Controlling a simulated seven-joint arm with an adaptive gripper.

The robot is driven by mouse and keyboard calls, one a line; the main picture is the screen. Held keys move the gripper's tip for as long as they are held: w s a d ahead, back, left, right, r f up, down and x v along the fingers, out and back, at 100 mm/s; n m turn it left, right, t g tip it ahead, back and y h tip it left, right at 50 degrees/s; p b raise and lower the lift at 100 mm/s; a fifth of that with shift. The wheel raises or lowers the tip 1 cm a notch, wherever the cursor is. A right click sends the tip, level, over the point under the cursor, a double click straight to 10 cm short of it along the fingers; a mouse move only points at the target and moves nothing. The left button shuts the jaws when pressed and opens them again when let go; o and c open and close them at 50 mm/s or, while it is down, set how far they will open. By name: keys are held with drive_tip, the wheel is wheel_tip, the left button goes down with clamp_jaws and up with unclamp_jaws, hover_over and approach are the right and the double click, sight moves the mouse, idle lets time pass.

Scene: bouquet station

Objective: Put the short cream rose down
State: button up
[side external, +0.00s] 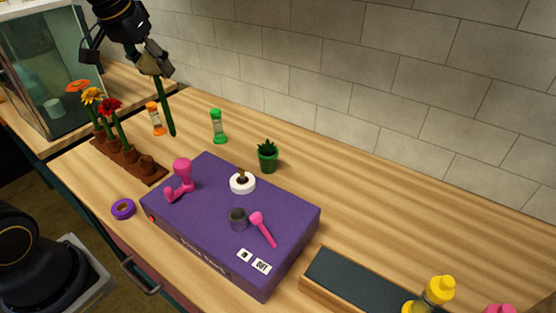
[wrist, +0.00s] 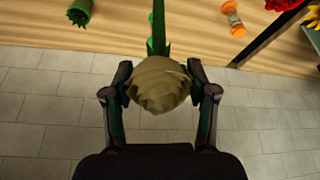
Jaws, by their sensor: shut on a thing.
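The short cream rose (side external: 155,58) is in my gripper (side external: 150,62), held above the back of the counter with its green stem (side external: 166,107) hanging down. In the wrist view the cream bloom (wrist: 159,85) sits between the two fingers of my gripper (wrist: 160,88), which are shut on it. The stem points away from the camera toward the counter. In the side view the stem's lower end appears near the orange and green timers; whether it touches the counter I cannot tell.
A brown flower rack (side external: 150,172) holds red, yellow and orange flowers at left. An orange sand timer (side external: 155,118), a green sand timer (side external: 218,126) and a potted plant (side external: 267,156) stand near the wall. A purple box (side external: 200,215) bears pink tools.

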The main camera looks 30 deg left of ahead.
drive_tip(key=w+d+m+h, duration=0.25)
drive_tip(key=d+m, duration=0.45)
drive_tip(key=d, duration=1.9)
drive_tip(key=w+d+f, duration=0.3)
drive_tip(key=w+f, duration=0.9)
drive_tip(key=f, duration=0.1)
drive_tip(key=shift+d, duration=0.35)
drive_tip(key=shift+f, duration=0.15)
drive_tip(key=o, duration=1.1)
